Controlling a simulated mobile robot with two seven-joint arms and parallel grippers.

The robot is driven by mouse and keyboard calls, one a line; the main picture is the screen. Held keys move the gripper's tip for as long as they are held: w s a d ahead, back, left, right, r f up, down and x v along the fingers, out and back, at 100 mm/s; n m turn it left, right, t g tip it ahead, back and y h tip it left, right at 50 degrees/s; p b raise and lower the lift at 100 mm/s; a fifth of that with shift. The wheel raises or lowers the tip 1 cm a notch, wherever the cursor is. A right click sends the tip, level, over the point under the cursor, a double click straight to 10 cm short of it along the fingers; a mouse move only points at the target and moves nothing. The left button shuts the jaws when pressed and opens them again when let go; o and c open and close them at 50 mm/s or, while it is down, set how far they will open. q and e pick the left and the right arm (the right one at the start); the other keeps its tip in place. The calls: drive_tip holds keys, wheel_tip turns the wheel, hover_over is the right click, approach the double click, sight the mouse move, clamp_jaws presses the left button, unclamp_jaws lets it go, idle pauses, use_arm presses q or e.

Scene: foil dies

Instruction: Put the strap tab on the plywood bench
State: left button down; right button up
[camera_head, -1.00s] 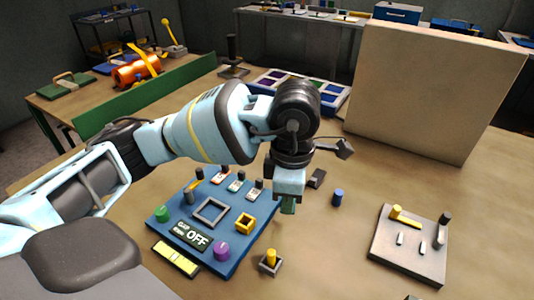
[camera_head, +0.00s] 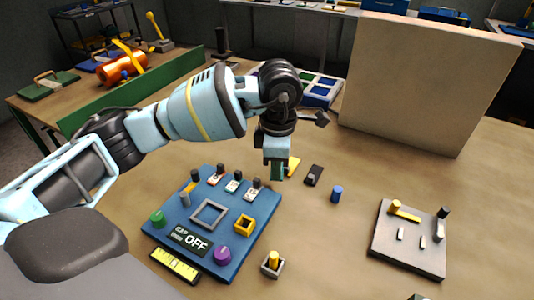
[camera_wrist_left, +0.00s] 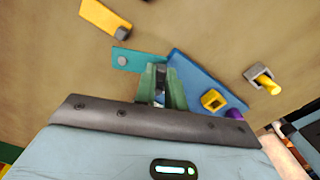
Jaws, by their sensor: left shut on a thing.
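The strap tab is a flat teal strip with a grey round stud; it shows in the left wrist view (camera_wrist_left: 138,61) at the fingertips. My left gripper (camera_head: 277,172) is shut on it and points down over the bench, just past the blue panel's far right corner. The green fingers also show in the left wrist view (camera_wrist_left: 162,88). The fingers hide part of the tab, and I cannot tell whether it touches the bench. The plywood bench (camera_head: 330,245) is the tan top below. My right gripper is not in view.
A blue panel (camera_head: 230,262) with knobs lies left of a grey socket with a yellow peg (camera_head: 272,265). A yellow strip (camera_head: 293,165), a dark block (camera_head: 314,175) and a blue cylinder (camera_head: 337,194) are near the gripper. A grey plate (camera_head: 408,255) lies right. A tan board (camera_head: 425,85) stands behind.

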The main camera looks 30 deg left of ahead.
use_arm(q)
drive_tip(key=w+a, duration=0.6)
drive_tip(key=shift+f, duration=0.4)
drive_tip(key=shift+w+f, duration=0.15)
drive_tip(key=shift+f, duration=1.65)
drive_tip(key=shift+f, duration=0.1)
drive_tip(key=c, duration=1.5)
unclamp_jaws()
wheel_tip(320, 180, up, 12)
drive_tip(key=shift+r+p, duration=0.15)
drive_tip(key=shift+p, duration=0.15)
